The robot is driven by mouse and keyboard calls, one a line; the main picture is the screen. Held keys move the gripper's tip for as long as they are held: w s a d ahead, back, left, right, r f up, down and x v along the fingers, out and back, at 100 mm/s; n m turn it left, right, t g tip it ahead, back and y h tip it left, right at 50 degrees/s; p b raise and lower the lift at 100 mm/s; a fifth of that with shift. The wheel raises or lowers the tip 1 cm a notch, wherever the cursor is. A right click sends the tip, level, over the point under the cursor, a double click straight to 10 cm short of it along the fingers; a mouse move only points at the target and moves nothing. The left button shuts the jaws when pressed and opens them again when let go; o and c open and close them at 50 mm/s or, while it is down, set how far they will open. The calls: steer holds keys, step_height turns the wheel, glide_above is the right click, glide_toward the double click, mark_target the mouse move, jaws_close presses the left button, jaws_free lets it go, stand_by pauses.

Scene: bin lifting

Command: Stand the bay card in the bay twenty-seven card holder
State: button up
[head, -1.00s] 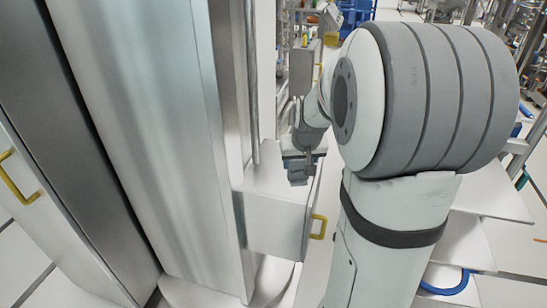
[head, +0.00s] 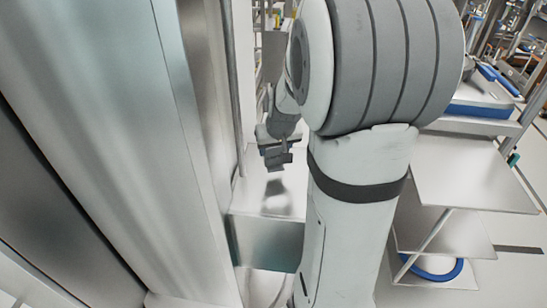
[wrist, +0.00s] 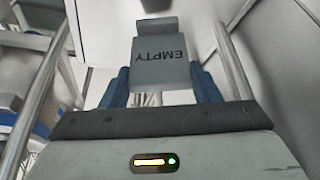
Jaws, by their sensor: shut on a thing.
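The bay card (wrist: 162,62) is a grey plate with the word EMPTY, which reads upside down in the wrist view. My gripper (wrist: 163,88) is shut on it, with a blue finger on each side. I cannot pick out the bay twenty-seven card holder in either view. A small dark piece (wrist: 156,5) beyond the card at the top of the wrist view is cut off and unclear.
A tall metal cabinet or panel (head: 130,150) fills the left of the head view. The metal box (head: 262,232) stands close beneath my gripper. Metal shelves (head: 465,175) stand at the right, with a blue-edged tray (head: 480,105). Metal posts (wrist: 235,62) flank the wrist view.

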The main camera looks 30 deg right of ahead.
mark_target(275, 156)
steer(key=shift+a+f, duration=0.1)
steer(key=shift+f, duration=1.7)
steer(key=o, duration=1.3)
